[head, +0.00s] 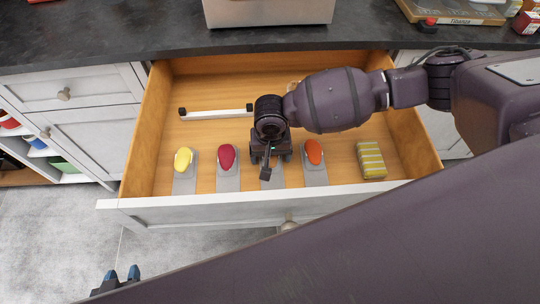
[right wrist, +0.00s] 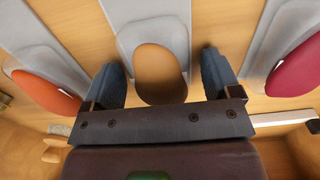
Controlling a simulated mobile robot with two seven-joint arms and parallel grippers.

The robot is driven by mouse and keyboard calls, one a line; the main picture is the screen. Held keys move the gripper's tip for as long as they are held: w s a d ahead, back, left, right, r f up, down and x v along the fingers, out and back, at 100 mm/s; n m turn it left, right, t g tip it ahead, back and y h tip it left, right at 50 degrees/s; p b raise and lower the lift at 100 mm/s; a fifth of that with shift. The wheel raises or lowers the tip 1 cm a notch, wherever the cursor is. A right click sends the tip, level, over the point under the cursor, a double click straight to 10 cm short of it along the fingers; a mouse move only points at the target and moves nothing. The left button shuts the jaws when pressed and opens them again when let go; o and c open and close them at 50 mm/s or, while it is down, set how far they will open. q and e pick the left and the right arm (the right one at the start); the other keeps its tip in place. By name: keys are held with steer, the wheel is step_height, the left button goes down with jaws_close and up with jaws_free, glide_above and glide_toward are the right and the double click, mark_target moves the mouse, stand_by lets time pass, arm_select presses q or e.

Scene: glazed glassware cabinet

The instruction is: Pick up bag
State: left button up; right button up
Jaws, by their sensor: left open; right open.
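An open wooden drawer (head: 330,80) holds a row of coloured ovals on grey, flat backings, possibly packaged items: yellow (head: 183,159), crimson (head: 227,157) and orange-red (head: 313,152). A tan-orange oval (right wrist: 160,85) between the crimson and orange-red ones is mostly hidden by my arm in the head view. My right gripper (head: 270,163) is open above it, fingers on either side in the right wrist view; I cannot tell if they touch. A yellow-striped packet (head: 371,162) lies at the drawer's right. I cannot tell which is the bag. My left gripper (head: 116,279) is open, low at left.
A white bar with black ends (head: 215,114) lies at the drawer's back left. The dark countertop (head: 130,35) above holds a metal-coloured box (head: 268,12) and a board-game box (head: 452,11). The drawer's walls and front edge (head: 165,207) surround the items.

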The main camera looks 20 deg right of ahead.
steer(key=c, duration=1.1)
steer(key=shift+r, duration=0.1)
